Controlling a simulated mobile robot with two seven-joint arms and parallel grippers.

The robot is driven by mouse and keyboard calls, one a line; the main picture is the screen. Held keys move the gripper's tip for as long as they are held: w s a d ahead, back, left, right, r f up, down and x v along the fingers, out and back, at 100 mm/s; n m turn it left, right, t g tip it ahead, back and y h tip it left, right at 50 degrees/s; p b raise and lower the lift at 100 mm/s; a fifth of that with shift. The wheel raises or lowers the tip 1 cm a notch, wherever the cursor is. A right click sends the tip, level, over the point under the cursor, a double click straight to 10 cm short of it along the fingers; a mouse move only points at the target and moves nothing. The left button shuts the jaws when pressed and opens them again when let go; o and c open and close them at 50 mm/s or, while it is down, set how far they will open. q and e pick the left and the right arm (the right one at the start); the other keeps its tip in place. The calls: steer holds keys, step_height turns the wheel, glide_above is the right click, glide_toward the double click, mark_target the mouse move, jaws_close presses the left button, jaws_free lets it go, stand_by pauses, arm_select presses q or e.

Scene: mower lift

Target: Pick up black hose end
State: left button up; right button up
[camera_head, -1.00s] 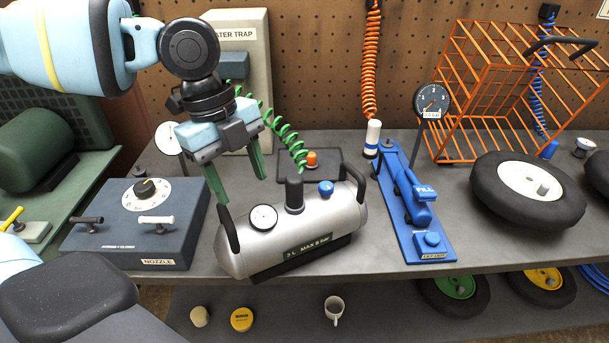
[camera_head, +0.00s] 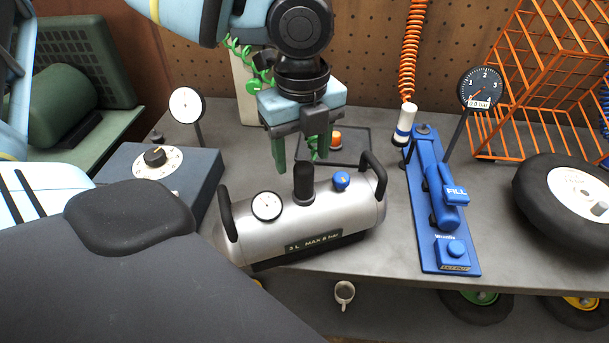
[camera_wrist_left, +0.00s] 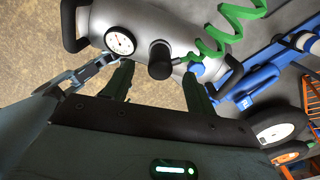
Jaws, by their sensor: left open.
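The black hose end (camera_head: 304,182) is a short black cylinder standing upright on top of the silver air tank (camera_head: 330,215). In the left wrist view the hose end (camera_wrist_left: 160,60) shows between the fingers, with the green coiled hose (camera_wrist_left: 228,30) running to its side. My left gripper (camera_head: 302,156) points down with its green fingers apart, just above and behind the hose end. In the left wrist view the gripper (camera_wrist_left: 158,84) opens toward the hose end. My right gripper is not in view.
The tank has a gauge (camera_head: 266,206), a blue knob (camera_head: 341,180) and two black handles. An orange cage (camera_head: 540,80) and a wheel (camera_head: 575,195) are farther right.

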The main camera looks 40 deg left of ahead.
mark_target(304, 166)
arm_select(q)
steer(key=shift+s+f, duration=0.1)
steer(key=shift+f, duration=0.2)
step_height(304, 166, down, 4)
steer(key=shift+d+f, duration=0.15)
steer(key=shift+f, duration=0.1)
steer(key=shift+c, duration=0.6)
steer(key=c, duration=1.1)
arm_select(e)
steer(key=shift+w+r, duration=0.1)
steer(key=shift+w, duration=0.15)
arm_select(q)
steer(key=shift+r, duration=0.15)
